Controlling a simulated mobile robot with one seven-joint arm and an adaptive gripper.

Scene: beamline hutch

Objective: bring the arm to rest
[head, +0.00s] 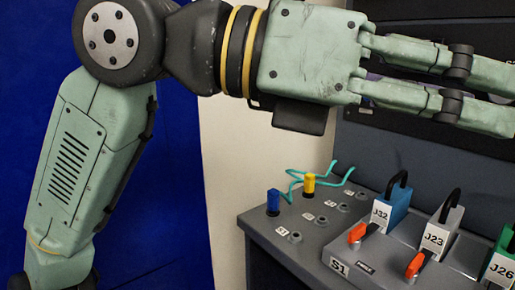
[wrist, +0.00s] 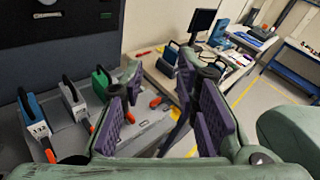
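My gripper (head: 497,98) is held out level to the right in the head view, above the grey bench unit. Its two green fingers are spread apart with a gap between them. In the wrist view my gripper (wrist: 160,78) shows its purple finger pads facing each other with nothing held between them. My arm rises at the left of the head view and bends over to the gripper.
Below my gripper stand a blue block J32 (head: 397,208), a grey block J23 (head: 448,228) and a green block J26 (head: 503,256), with black handles and orange levers. Blue (head: 273,201) and yellow (head: 309,183) plugs stand left. A dark panel (wrist: 60,35) rises behind.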

